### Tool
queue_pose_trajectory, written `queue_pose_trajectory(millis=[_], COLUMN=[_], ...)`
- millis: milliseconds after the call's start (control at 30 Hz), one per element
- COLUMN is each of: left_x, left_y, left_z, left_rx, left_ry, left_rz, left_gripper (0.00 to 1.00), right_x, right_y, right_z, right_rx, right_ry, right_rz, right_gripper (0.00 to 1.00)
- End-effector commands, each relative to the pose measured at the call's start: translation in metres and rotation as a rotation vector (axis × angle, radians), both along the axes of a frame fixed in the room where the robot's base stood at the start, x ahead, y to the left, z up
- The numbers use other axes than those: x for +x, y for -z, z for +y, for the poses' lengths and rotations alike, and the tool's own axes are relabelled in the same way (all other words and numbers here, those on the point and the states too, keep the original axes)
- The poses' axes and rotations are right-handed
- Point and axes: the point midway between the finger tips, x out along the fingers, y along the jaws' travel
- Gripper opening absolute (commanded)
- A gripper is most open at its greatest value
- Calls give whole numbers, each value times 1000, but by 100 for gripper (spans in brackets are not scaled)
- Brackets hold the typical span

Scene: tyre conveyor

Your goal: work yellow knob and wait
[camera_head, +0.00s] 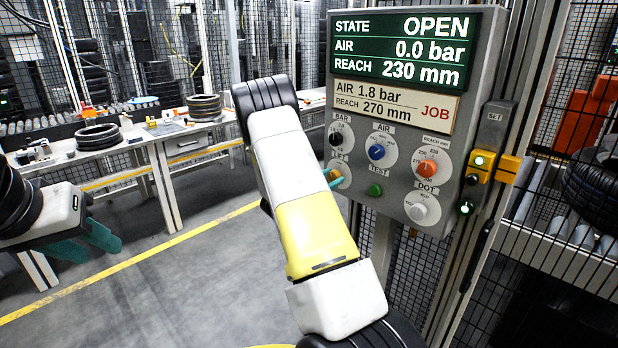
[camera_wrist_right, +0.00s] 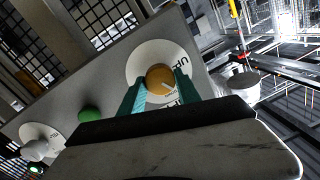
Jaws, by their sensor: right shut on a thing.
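The yellow knob (camera_wrist_right: 160,80) sits on a round white dial on the grey control panel (camera_head: 383,110). My right gripper (camera_wrist_right: 160,87) is shut on it, with one teal finger on each side. In the head view the knob and the right gripper (camera_head: 331,179) are partly hidden by my right arm, at the dial on the panel's lower left. The screen (camera_head: 401,48) reads STATE OPEN, AIR 0.0 bar, REACH 230 mm. The job card (camera_head: 393,103) reads AIR 1.8 bar, REACH 270 mm. My left gripper (camera_head: 100,243) is open and empty, away from the panel.
Other controls are a black knob (camera_head: 336,138), blue knob (camera_head: 377,152), orange knob (camera_head: 428,167), white knob (camera_head: 417,211) and green button (camera_head: 375,190). A yellow SET switch (camera_head: 480,168) with green lights is at right. Workbenches with tyres (camera_head: 204,106) stand behind left.

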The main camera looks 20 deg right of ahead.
Motion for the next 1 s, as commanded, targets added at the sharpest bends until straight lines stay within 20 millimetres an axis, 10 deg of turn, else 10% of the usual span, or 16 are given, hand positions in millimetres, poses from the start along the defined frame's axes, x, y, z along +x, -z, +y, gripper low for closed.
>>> queue_pose_trajectory(millis=[1000], left_x=[0], left_y=[0], left_z=[0], left_rx=[0], left_ry=[0], left_rz=[0], left_gripper=[36], right_x=[3], right_y=[0], right_z=[2], right_rx=[-349], right_ry=[-2], right_rz=[844], right_gripper=[0])
